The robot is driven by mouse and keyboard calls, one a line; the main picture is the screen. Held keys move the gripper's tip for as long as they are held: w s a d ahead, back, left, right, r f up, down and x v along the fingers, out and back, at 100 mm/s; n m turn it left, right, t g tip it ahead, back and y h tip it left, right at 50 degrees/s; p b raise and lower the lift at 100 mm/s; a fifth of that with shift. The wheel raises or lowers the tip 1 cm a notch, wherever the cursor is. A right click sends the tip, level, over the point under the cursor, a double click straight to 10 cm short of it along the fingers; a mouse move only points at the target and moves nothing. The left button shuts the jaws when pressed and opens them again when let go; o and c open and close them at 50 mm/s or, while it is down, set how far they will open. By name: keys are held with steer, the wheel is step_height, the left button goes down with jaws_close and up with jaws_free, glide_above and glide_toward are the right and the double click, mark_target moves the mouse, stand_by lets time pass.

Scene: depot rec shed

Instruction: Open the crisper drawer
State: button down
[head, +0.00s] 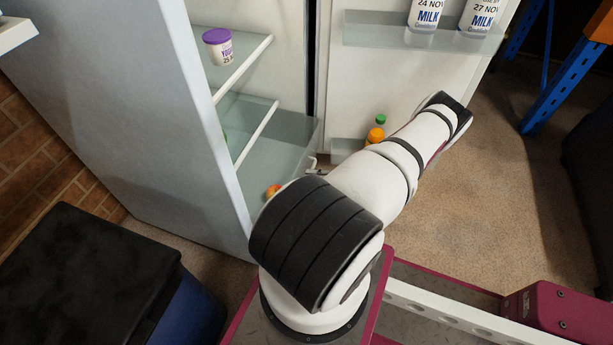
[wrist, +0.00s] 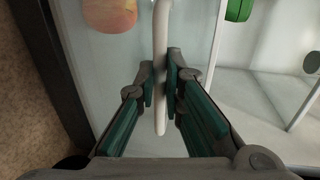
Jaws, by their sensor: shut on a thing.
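The crisper drawer shows in the wrist view as a clear, pale front panel (wrist: 95,60) with a white bar handle (wrist: 160,35). My gripper (wrist: 160,88) has one finger on each side of this bar and is shut on it near its lower end in the picture. A reddish-orange fruit (wrist: 110,12) lies left of the bar, and a green item (wrist: 238,10) lies to its right. In the head view, the fruit (head: 273,190) shows low in the open fridge, and my arm hides most of the drawer and gripper. I cannot tell how far the drawer is out.
The fridge door (head: 345,85) stands open, with milk bottles (head: 425,15) on its upper shelf and an orange-and-green bottle (head: 376,133) lower down. A yogurt tub (head: 218,46) stands on a glass shelf. A dark-lidded bin (head: 80,260) is at lower left. Floor (head: 500,200) at right is clear.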

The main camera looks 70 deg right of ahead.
steer(key=c, duration=1.7)
jaws_free()
steer(key=v, duration=1.2)
steer(key=shift+a, duration=0.1)
steer(key=shift+s, duration=0.15)
